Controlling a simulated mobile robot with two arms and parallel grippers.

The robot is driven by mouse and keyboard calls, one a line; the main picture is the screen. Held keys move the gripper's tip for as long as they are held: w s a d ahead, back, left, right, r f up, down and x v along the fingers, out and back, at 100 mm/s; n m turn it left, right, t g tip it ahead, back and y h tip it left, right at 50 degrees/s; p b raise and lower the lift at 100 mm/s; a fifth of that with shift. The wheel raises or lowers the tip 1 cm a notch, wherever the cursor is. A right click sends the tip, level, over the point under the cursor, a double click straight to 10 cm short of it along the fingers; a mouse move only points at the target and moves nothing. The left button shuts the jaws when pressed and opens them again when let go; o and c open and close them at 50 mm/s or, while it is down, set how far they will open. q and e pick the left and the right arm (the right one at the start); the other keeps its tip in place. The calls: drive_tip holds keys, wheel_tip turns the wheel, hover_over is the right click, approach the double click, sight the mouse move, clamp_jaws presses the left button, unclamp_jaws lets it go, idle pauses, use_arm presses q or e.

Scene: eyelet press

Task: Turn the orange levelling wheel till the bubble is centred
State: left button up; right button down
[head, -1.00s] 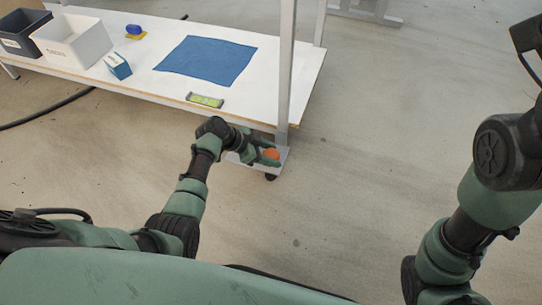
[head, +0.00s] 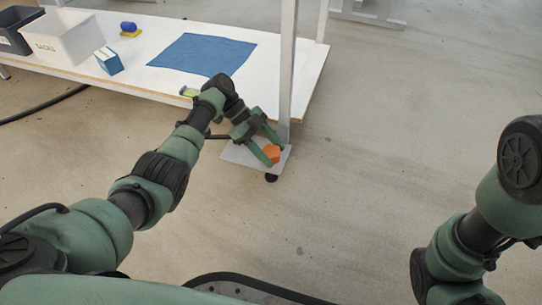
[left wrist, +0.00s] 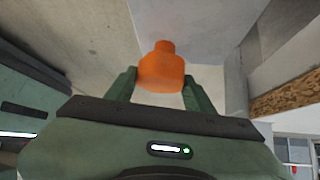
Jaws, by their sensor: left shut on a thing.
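The orange levelling wheel (head: 271,153) is at the foot of the table leg, above a pale plate. My left gripper (head: 274,151) has its green fingers on either side of the wheel and is shut on it. In the left wrist view, the wheel (left wrist: 162,70) sits between the two fingers. The yellow-green spirit level (head: 189,91) lies at the front edge of the white board, partly covered by my left arm. Its bubble cannot be made out. My right arm shows at the right, but its gripper is out of the picture.
The white board (head: 305,75) holds a blue cloth (head: 200,53), a blue-and-white box (head: 109,61), a white bin (head: 65,42), a dark bin (head: 15,35) and a small blue-and-yellow item (head: 129,29). An upright post (head: 288,60) stands by the wheel. The floor at right is clear.

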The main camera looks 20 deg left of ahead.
use_arm(q)
drive_tip(key=shift+m, duration=0.3)
drive_tip(key=o, duration=1.3)
drive_tip(key=shift+o, duration=0.2)
drive_tip(key=p+v, duration=0.3)
drive_tip(key=v, duration=0.4)
drive_tip(key=shift+w+a+r, duration=0.15)
drive_tip(key=shift+a+r, duration=0.05)
drive_tip(key=shift+a, duration=0.05)
